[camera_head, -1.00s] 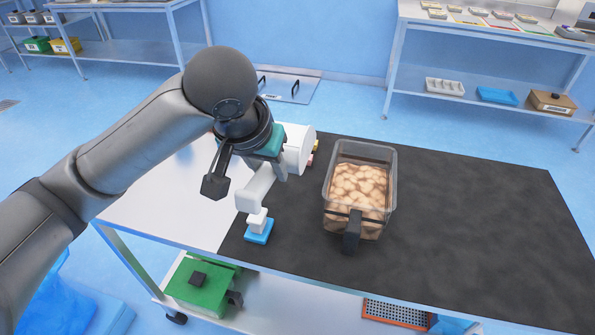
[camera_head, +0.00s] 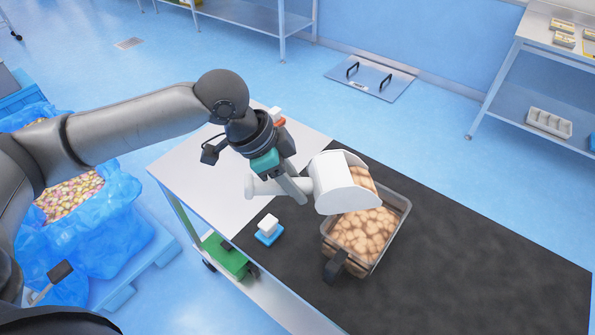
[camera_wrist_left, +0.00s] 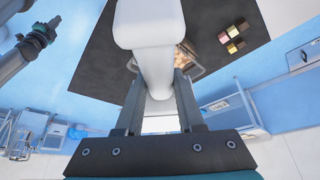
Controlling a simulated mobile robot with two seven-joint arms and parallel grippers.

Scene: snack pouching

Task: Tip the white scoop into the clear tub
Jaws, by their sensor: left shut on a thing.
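My left gripper (camera_head: 291,190) is shut on the handle of the white scoop (camera_head: 336,190). The scoop is tilted above the far left part of the clear tub (camera_head: 402,222), its mouth toward the tub, with tan pieces (camera_head: 362,178) showing at the mouth. The tub stands on the dark mat and holds many tan pieces (camera_head: 360,236); the scoop hides part of its rim. In the left wrist view the scoop (camera_wrist_left: 150,22) covers most of the tub. My right gripper (camera_wrist_left: 42,32) shows small at the upper left there; its fingers are unclear.
A black handle or clip (camera_head: 335,266) is at the tub's near end. A small white-and-blue item (camera_head: 268,229) stands left of the tub. Blue bags with colourful pieces (camera_head: 75,195) stand at the left.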

